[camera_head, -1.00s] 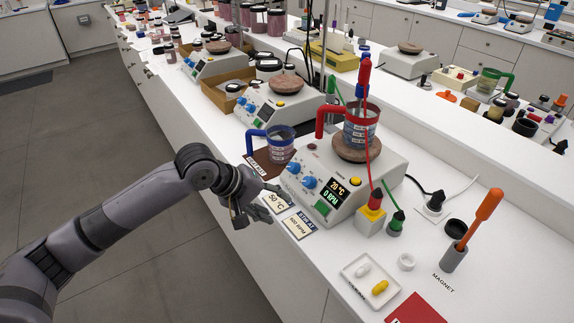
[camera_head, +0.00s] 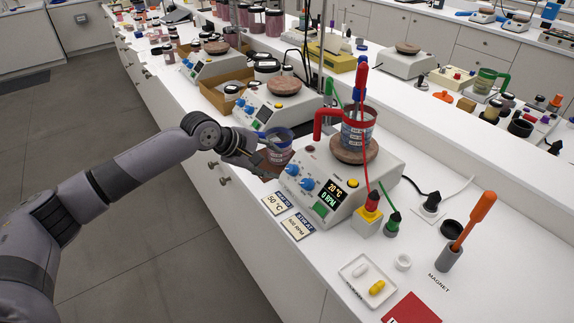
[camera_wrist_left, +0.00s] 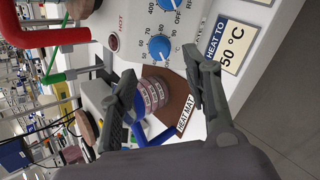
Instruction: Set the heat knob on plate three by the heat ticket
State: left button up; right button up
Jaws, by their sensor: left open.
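Plate three (camera_head: 345,205) is the nearest hot plate; its display (camera_head: 330,194) reads 20 °C and 0 RPM. The blue heat knob (camera_head: 292,168) is on its front, beside a second blue knob (camera_head: 306,185). In the left wrist view the heat knob (camera_wrist_left: 160,48) shows just ahead of the fingers, its dial numbers partly hidden. The heat ticket (camera_head: 277,203) lies in front of the plate; in the wrist view it reads "HEAT TO 50 °C" (camera_wrist_left: 230,46). My right gripper is not in view.
A blue-handled beaker (camera_head: 278,158) stands on the brown heat mat (camera_wrist_left: 178,104), close by my left gripper. A red-handled beaker (camera_head: 357,133) stands on plate three's top.

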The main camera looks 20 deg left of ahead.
aim_at(289, 169)
pick_arm(q)
jog(key=x, duration=0.7)
jog(key=shift+w+p, duration=0.1)
jog(key=shift+p, duration=0.25)
jog(key=shift+c, duration=0.4)
grip_shut()
